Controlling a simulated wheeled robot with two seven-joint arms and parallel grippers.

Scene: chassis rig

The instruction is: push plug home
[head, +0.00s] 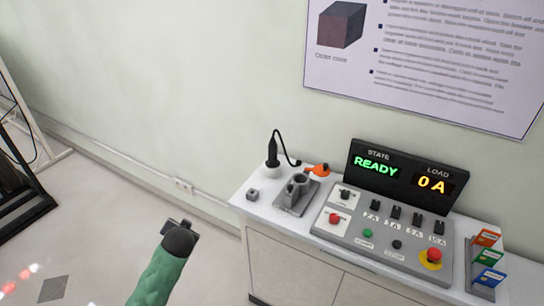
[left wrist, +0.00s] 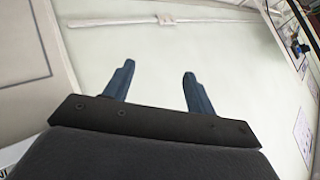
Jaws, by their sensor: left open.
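A black plug (head: 272,152) with a black cord stands upright at the back left of the white cabinet top, over a pale round base. I cannot tell how deep it sits. The cord loops right toward an orange piece (head: 318,170). My left gripper (head: 187,226) is to the left of the cabinet and nearer to me, well apart from the plug. In the left wrist view its two blue fingers (left wrist: 159,75) are spread with nothing between them. The plug cannot be made out in that view. My right gripper is not in view.
A grey metal fixture (head: 296,192) and a small grey block (head: 252,195) sit near the plug. A control panel (head: 385,235) with knobs and a red stop button fills the middle. Its display (head: 405,178) reads READY and 0 A. Coloured cards (head: 487,257) stand at right.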

